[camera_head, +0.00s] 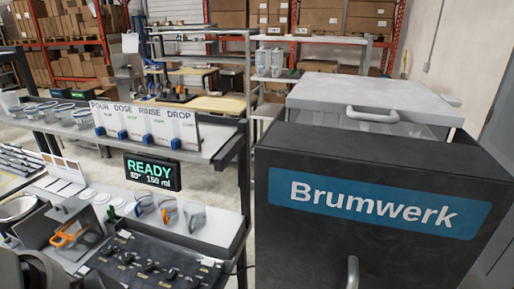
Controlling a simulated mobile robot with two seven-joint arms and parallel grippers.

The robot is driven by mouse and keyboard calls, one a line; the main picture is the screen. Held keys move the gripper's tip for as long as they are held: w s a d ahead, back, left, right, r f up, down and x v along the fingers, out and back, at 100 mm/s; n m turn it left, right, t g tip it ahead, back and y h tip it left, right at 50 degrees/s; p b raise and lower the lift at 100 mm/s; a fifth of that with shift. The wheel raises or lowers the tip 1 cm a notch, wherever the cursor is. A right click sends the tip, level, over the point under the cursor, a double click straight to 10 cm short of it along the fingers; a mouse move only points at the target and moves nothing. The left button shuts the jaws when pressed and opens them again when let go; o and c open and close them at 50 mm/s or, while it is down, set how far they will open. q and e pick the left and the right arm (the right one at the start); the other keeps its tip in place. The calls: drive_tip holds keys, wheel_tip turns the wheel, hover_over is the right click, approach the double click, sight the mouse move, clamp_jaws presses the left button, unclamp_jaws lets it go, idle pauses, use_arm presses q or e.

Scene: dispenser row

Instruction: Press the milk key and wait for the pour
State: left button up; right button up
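A dark control panel (150,264) lies at the bottom, left of centre, with several small black keys or knobs and small labels too small to read. I cannot tell which of them is the milk key. A black display (152,172) above it reads "READY", "60°" and "150 ml" in green and white. No milk stream shows. Neither of my grippers can be made out.
A large dark Brumwerk cabinet (375,245) fills the right side. Several small clear cups or jugs (169,212) stand on the white shelf beside the panel. An orange-handled tool (69,236) lies at the left. Shelves with cardboard boxes (75,65) stand behind.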

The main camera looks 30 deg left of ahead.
use_arm(q)
clamp_jaws()
idle(0.7)
idle(0.8)
